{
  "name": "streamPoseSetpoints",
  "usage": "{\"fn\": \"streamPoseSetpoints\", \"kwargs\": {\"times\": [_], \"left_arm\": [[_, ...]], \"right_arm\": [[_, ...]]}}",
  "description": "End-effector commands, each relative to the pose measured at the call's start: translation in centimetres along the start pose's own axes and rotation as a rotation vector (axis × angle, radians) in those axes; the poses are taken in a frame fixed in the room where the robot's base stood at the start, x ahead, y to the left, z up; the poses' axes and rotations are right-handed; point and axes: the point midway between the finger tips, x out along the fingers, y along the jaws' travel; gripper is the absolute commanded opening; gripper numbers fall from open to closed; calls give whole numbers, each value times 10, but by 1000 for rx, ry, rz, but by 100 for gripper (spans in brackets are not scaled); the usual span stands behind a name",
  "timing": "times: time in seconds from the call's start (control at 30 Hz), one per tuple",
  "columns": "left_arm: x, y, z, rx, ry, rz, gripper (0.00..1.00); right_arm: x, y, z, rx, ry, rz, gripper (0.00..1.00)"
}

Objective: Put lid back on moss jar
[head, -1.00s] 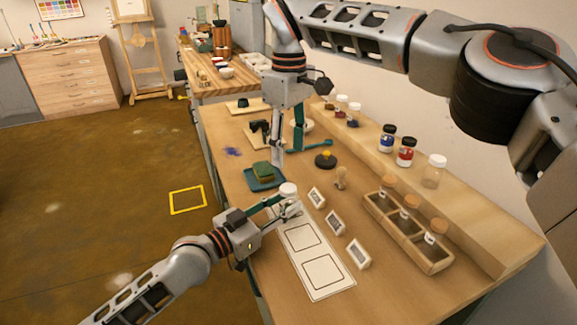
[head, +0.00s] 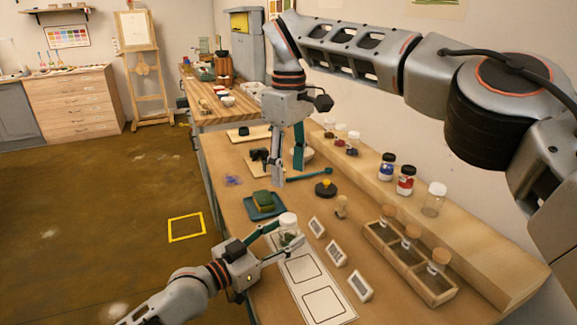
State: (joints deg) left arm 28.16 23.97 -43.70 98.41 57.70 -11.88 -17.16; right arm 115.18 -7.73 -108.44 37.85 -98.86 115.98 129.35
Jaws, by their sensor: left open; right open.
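A small clear jar with a white top (head: 288,219) and dark greenish contents stands at the far end of the white sheet (head: 331,306). I take it to be the moss jar. My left gripper (head: 290,234) is open, with its fingers on either side of this jar. The fingers partly hide it, and I cannot tell whether they touch it.
A blue tray (head: 250,212) with a green sponge (head: 263,198) lies behind the jar. Label cards (head: 336,253) stand along the sheet's right side. A wooden rack (head: 437,296) holds cork-topped jars. A black disc with a yellow knob (head: 326,187) and lidded jars (head: 405,180) are further right.

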Motion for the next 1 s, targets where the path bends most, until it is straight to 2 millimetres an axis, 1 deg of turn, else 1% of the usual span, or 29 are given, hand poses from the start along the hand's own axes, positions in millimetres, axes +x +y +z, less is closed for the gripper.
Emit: {"fn": "streamPoseSetpoints", "kwargs": {"times": [0.07, 0.17, 0.27, 0.5, 0.6, 0.7, 0.8, 1.0], "left_arm": [[-4, 0, 0, 1, 0, -1, 50], [-16, -1, 1, 1, -2, -1, 50], [-34, -1, 2, 3, -3, -1, 50], [-84, 0, 2, 2, -4, 0, 50], [-100, 0, 1, 2, -4, 0, 50], [-110, -1, 1, 1, -2, -1, 50], [-117, 0, 1, 1, -2, 0, 50], [-120, 0, 0, 0, 0, 0, 50]], "right_arm": [[0, 0, 0, 0, 0, 0, 47], [0, 0, 0, 0, 0, 0, 47], [0, 0, 0, 0, 0, 0, 47], [0, 0, 0, 0, 0, 0, 47], [0, 0, 0, 0, 0, 0, 47], [0, 0, 0, 0, 0, 0, 47], [0, 0, 0, 0, 0, 0, 47], [0, 0, 0, 0, 0, 0, 47]]}}
